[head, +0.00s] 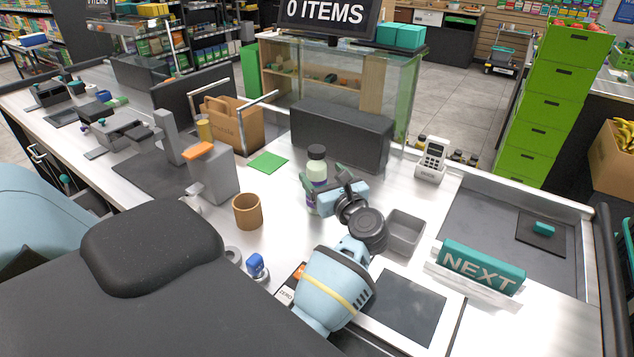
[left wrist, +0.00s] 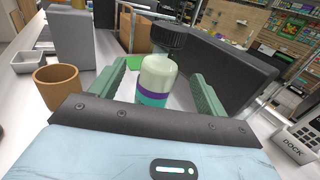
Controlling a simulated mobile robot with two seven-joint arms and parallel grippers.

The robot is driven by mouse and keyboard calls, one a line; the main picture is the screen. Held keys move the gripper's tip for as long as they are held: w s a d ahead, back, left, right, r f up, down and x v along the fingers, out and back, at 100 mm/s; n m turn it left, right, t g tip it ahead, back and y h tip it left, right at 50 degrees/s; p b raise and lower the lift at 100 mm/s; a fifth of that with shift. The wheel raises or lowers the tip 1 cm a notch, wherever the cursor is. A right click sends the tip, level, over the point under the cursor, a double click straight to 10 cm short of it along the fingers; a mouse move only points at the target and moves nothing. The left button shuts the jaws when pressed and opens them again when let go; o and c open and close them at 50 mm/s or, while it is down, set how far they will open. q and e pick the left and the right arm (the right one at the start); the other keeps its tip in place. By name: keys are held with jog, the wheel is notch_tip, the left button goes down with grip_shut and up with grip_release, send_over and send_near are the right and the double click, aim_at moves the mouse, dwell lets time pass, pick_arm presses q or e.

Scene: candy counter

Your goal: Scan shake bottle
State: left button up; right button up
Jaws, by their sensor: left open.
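The shake bottle (head: 317,172), pale with a dark cap and purple and teal bands, stands upright on the white counter. It also shows in the left wrist view (left wrist: 156,82), between the two green fingers. My left gripper (head: 326,186) is open around the lower part of the bottle, with a visible gap on each side. In the left wrist view the gripper (left wrist: 160,95) has a finger to either side of the bottle. A grey block-shaped stand with an orange top (head: 212,178) stands left of the bottle. The overhead screen (head: 327,14) reads 0 ITEMS. My right gripper is not in view.
A brown cup (head: 247,211) stands left of my gripper. A green mat (head: 268,162) and a paper bag (head: 232,128) lie beyond it. A dark box (head: 341,135) is behind the bottle. A grey tray (head: 404,232), a card terminal (head: 431,160) and a NEXT bar (head: 482,266) are at right.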

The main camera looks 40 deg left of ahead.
pick_arm(q)
jog(key=shift+w+a, duration=0.45)
jog(key=shift+a, duration=0.15)
jog(key=x, duration=0.5)
jog(key=shift+s+f, duration=0.15)
jog(key=c, duration=1.4)
